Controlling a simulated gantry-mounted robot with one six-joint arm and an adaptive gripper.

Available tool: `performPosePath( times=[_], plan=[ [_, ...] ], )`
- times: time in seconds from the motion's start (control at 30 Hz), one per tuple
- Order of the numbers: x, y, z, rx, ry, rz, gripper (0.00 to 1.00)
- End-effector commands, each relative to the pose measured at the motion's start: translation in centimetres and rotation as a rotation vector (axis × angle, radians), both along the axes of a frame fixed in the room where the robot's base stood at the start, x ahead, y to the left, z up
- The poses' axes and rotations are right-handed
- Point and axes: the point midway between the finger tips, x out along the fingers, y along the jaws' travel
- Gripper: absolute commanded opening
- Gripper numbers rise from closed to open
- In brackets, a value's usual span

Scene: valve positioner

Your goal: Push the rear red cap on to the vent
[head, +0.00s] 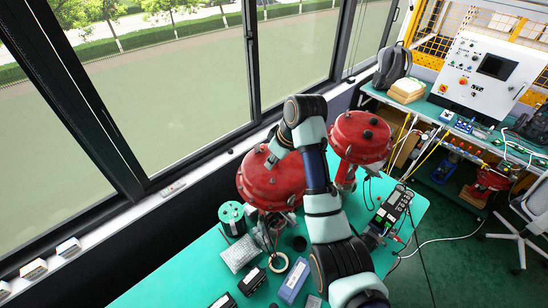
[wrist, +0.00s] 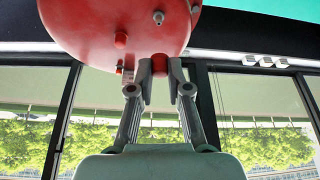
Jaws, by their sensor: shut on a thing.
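My gripper (wrist: 159,78) is shut on a red cap (wrist: 159,64), which shows between the fingertips in the wrist view. The held cap is close to the edge of a red domed actuator housing (wrist: 85,25); I cannot tell whether they touch. A small metallic fitting (wrist: 158,18), possibly the vent, stands on the housing and is bare. Another red cap (wrist: 120,40) sits on the housing to its left. In the head view my gripper (head: 271,160) is over the left red housing (head: 262,187); the held cap is too small to make out there.
A second red actuator (head: 360,135) stands to the right. The green bench (head: 170,282) carries a green spool (head: 231,212), a bubble-wrap bag (head: 239,253), a tape ring (head: 278,262), a blue box (head: 294,280) and a handheld meter (head: 393,207). Windows run behind the bench.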

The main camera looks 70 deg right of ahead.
Motion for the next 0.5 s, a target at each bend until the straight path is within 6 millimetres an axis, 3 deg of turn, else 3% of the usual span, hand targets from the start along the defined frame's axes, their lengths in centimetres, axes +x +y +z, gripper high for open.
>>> performPosePath(
  times=[0.5],
  plan=[
    [0.0,0.0,-4.7,0.002,0.002,-0.001,0.07]
  ],
)
